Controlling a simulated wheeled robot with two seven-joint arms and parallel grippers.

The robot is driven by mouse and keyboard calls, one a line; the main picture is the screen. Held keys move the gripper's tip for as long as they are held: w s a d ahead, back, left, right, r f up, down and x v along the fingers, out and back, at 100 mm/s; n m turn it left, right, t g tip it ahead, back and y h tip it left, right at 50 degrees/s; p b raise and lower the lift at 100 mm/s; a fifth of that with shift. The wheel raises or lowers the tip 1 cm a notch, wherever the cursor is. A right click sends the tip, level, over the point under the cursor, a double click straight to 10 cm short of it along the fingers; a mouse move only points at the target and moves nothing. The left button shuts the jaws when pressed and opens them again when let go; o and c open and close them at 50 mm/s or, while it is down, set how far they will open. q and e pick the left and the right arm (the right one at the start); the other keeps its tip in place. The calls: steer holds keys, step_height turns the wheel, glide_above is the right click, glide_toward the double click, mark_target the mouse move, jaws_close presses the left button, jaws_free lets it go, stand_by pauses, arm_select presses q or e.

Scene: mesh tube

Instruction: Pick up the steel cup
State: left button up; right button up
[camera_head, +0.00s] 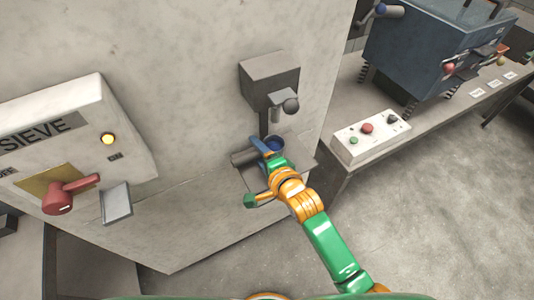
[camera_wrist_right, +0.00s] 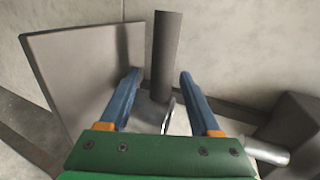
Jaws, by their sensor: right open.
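A shiny, pale grey metal shape, which looks like the steel cup (camera_wrist_right: 150,112), shows low between the blue fingers in the right wrist view. Its lower part is hidden by my green gripper body. My right gripper (camera_wrist_right: 160,78) is open, with one finger on each side of it; I cannot tell whether they touch it. In the head view my right gripper (camera_head: 267,147) is at the small shelf below the wall dispenser (camera_head: 270,75), and it covers most of the cup there. My left gripper is out of view.
A dark grey cylinder (camera_wrist_right: 166,55) stands just beyond the fingers, and a flat grey plate (camera_wrist_right: 75,80) is at the left. The dispenser's spout (camera_wrist_right: 268,151) is close at right. A button box (camera_head: 370,137) sits on the bench at right. A sieve panel (camera_head: 70,150) is at left.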

steer(key=shift+s+d+r, duration=0.1)
steer(key=shift+s, duration=0.1)
jaws_close()
stand_by(1.1)
